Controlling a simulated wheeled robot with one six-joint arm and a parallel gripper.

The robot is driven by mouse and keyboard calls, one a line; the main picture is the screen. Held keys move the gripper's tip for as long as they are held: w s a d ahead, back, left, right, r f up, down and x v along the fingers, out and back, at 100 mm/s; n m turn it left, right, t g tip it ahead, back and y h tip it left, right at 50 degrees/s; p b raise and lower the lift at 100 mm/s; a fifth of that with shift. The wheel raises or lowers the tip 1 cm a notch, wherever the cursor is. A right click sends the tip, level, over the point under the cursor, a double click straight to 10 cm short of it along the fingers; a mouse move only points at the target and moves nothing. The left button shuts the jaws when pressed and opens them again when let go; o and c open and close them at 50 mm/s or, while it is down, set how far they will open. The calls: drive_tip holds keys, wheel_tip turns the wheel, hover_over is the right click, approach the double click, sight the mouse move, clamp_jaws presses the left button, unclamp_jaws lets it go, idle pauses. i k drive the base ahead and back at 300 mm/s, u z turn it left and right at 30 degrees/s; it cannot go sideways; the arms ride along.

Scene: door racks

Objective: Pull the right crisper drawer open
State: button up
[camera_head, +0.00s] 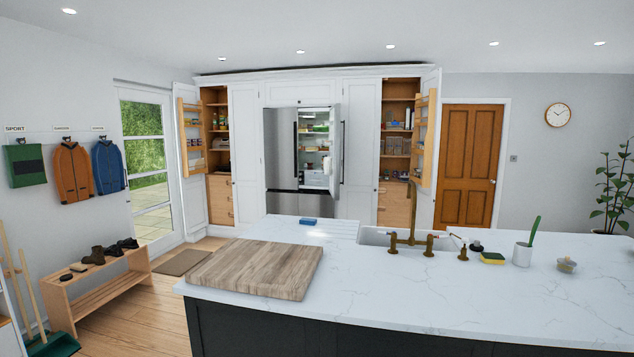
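A steel fridge (281,150) stands in the white cabinet wall at the back of the room. Its left door is shut. Its right door (337,145) stands open, swung out to the right, with items on its inner side. The lit inside of the fridge shows shelves with food (316,128). A pale, drawer-like front (314,180) shows low inside, but it is too small to tell the right crisper drawer apart or how far it is pulled. My gripper is not in view.
A marble-topped island (400,290) with a wooden board (258,268), sink tap (410,240) and mug (522,254) lies between me and the fridge. A shoe bench (100,290) stands left. Wooden floor (160,320) is open between bench and island. Pantry doors stand open beside the fridge.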

sight(308, 176)
drive_tip(key=u, duration=1.9)
drive_tip(key=i, duration=5.25)
drive_tip(key=z, duration=2.35)
drive_tip(key=i, duration=3.9)
